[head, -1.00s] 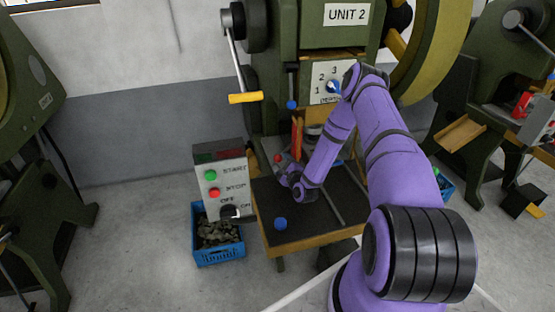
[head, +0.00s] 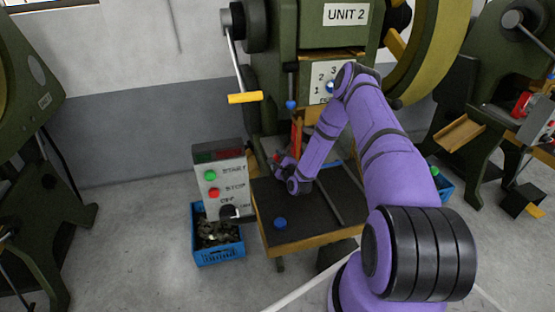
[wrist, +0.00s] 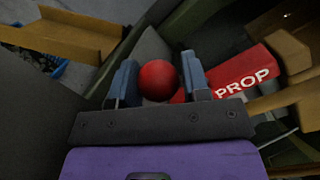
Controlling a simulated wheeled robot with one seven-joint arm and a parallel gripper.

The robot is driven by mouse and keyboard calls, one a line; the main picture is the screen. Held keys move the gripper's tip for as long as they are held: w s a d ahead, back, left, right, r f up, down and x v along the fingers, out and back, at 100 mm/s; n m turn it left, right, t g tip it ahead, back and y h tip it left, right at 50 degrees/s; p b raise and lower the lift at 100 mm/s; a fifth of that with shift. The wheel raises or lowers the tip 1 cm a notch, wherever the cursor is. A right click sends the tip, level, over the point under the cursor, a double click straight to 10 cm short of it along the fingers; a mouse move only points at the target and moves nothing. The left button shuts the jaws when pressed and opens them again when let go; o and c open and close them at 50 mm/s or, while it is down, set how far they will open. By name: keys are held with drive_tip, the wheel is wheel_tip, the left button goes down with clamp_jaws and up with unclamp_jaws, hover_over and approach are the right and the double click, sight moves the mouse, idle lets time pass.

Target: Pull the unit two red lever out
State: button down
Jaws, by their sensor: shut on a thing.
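The unit two press (head: 300,30) stands in the middle of the head view with a "UNIT 2" label (head: 346,14). The red lever's round ball knob (wrist: 158,80) shows large in the wrist view, between the two blue-grey fingers of my gripper (wrist: 161,84). My gripper is shut on this knob. In the head view my gripper (head: 281,163) is small, above the back left of the dark press table, with a bit of red at its tip. The lever's shaft is mostly hidden behind the knob and fingers.
A red block marked "PROP" (wrist: 243,82) lies right of the fingers. A wooden chute (wrist: 75,30) is at upper left. A control box (head: 222,180) and a blue crate (head: 219,255) stand left of the table (head: 310,205). A blue knob (head: 280,223) is on the table's front.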

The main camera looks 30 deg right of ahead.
drive_tip(key=shift+w+a, duration=0.25)
drive_tip(key=shift+a, duration=0.65)
drive_tip(key=shift+w+a, duration=0.2)
drive_tip(key=shift+a, duration=0.65)
drive_tip(key=shift+w+a, duration=0.25)
drive_tip(key=shift+a, duration=0.65)
drive_tip(key=c, duration=0.6)
unclamp_jaws()
drive_tip(key=shift+a, duration=0.1)
drive_tip(key=shift+c, duration=0.2)
drive_tip(key=shift+s+f, duration=0.1)
drive_tip(key=shift+s, duration=0.15)
drive_tip(key=s, duration=1)
drive_tip(key=shift+s+a, duration=0.1)
drive_tip(key=shift+a, duration=0.3)
